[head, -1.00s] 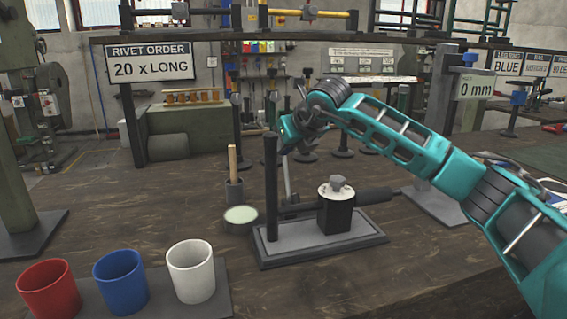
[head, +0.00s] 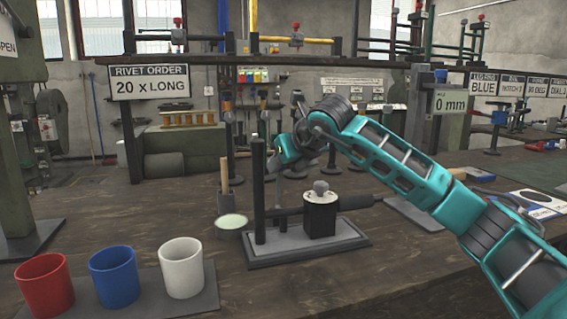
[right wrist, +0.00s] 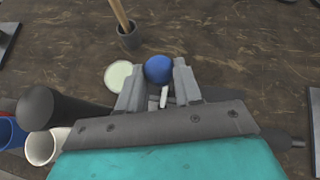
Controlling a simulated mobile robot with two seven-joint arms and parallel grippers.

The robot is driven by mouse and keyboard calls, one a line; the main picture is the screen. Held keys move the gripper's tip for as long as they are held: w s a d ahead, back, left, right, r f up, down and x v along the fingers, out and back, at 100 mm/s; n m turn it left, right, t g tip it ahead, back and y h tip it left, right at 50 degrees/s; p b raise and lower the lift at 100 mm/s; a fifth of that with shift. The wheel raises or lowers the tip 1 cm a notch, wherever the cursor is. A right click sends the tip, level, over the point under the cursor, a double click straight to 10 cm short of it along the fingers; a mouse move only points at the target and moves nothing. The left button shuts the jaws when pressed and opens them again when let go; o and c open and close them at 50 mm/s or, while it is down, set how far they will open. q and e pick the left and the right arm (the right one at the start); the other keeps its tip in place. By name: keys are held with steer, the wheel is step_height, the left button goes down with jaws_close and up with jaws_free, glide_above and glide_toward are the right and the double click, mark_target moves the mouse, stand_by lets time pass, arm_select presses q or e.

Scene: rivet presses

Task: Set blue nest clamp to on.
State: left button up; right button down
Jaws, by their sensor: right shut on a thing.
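The press fixture is a grey baseplate (head: 335,246) with a tall black post (head: 259,190) and a black block (head: 320,218) topped by a pale disc and grey knob. A thin grey lever (head: 280,190) rises from it to my right gripper (head: 279,160). In the right wrist view a blue ball knob (right wrist: 158,69) sits between the fingers of my right gripper (right wrist: 157,84), which is shut on it. In the head view the gripper hides the knob. I cannot read any on or off mark. My left gripper is not in view.
Red (head: 45,285), blue (head: 115,276) and white (head: 182,268) cups stand at the front left. A pale round dish (head: 231,223) and a pot with a wooden handle (head: 226,200) are left of the fixture. A 0 mm gauge stand (head: 450,103) is at right.

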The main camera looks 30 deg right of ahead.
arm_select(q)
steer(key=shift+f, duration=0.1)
arm_select(e)
steer(key=shift+s+a+f, duration=0.1)
steer(key=shift+a+f, duration=0.1)
steer(key=shift+f, duration=0.45)
steer(key=c, duration=1.1)
jaws_free()
steer(key=o, duration=0.3)
steer(key=shift+r, duration=0.2)
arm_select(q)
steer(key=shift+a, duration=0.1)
arm_select(e)
steer(key=shift+d, duration=0.1)
arm_select(q)
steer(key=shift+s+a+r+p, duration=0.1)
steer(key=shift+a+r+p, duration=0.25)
steer(key=shift+p, duration=0.55)
arm_select(e)
steer(key=v, duration=1.3)
steer(key=shift+r, duration=0.15)
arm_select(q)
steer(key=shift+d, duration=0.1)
